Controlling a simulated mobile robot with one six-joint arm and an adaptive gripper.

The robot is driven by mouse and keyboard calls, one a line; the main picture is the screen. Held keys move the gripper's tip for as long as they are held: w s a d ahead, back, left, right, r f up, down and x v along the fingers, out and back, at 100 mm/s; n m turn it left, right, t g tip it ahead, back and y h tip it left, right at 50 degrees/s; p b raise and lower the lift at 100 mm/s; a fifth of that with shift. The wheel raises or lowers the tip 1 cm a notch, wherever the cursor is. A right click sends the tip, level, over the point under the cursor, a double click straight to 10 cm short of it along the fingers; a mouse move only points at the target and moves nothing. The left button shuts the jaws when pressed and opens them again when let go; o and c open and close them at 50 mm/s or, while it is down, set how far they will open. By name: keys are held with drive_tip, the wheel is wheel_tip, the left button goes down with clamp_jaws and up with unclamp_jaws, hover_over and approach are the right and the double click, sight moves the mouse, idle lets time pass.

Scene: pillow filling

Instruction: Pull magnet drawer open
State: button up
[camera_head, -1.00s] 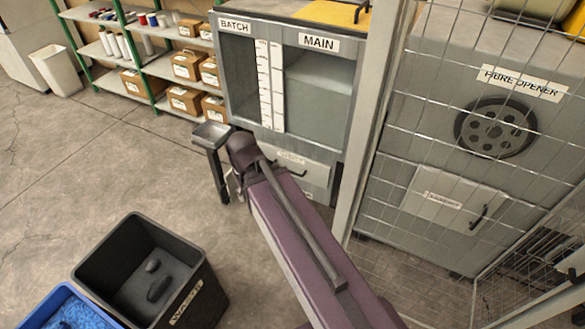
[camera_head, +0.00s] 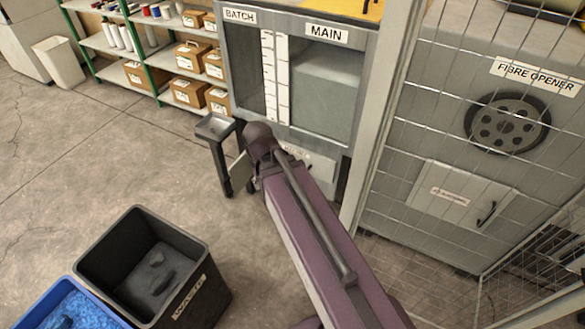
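A pale drawer front (camera_head: 323,174) sits low on the grey cabinet under the MAIN window. Its label is mostly hidden by my arm and too small to read, so I cannot confirm it is the magnet drawer. It looks closed. A second pale panel (camera_head: 458,192) with a small label and a dark handle (camera_head: 487,213) is on the fibre opener behind the mesh; it looks shut. My purple arm reaches toward the cabinet. My gripper (camera_head: 247,184) hangs at the arm's far end, left of the drawer front and apart from it in the picture; its fingers are mostly hidden.
A small dark stand with a tray (camera_head: 214,127) is close beside my gripper. A mesh fence and grey post (camera_head: 386,120) stand to the right. A black waste bin (camera_head: 190,300) and blue bin (camera_head: 40,303) are at lower left. Open floor lies between bins and shelves.

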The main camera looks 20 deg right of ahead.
drive_tip(key=w+d+f+n+t+h+b, duration=0.2)
drive_tip(key=w+d+f+t+h+b, duration=0.1)
drive_tip(key=w+f+b, duration=0.7)
drive_tip(key=w+d+f+n+t+h+b, duration=0.3)
drive_tip(key=w+d+f+h+b, duration=0.2)
drive_tip(key=f+b, duration=1.3)
drive_tip(key=w+d+f+n+t+h+b, duration=0.2)
drive_tip(key=w+d+f+b, duration=0.6)
drive_tip(key=b, duration=2.1)
drive_tip(key=w+f+t+h, duration=0.1)
drive_tip(key=w+f, duration=0.6)
drive_tip(key=w, duration=0.1)
drive_tip(key=shift+w+d+n+h, duration=0.25)
drive_tip(key=shift+w+n+h, duration=0.05)
drive_tip(key=shift+w+h, duration=0.1)
drive_tip(key=shift+w, duration=0.1)
drive_tip(key=b+x, duration=0.1)
drive_tip(key=x, duration=0.8)
drive_tip(key=b+x, duration=0.1)
drive_tip(key=x, duration=0.3)
drive_tip(key=shift+w+d+r+b, duration=0.2)
drive_tip(key=shift+w+d+b, duration=0.05)
drive_tip(key=shift+d+b, duration=0.05)
drive_tip(key=shift+c, duration=0.2)
clamp_jaws()
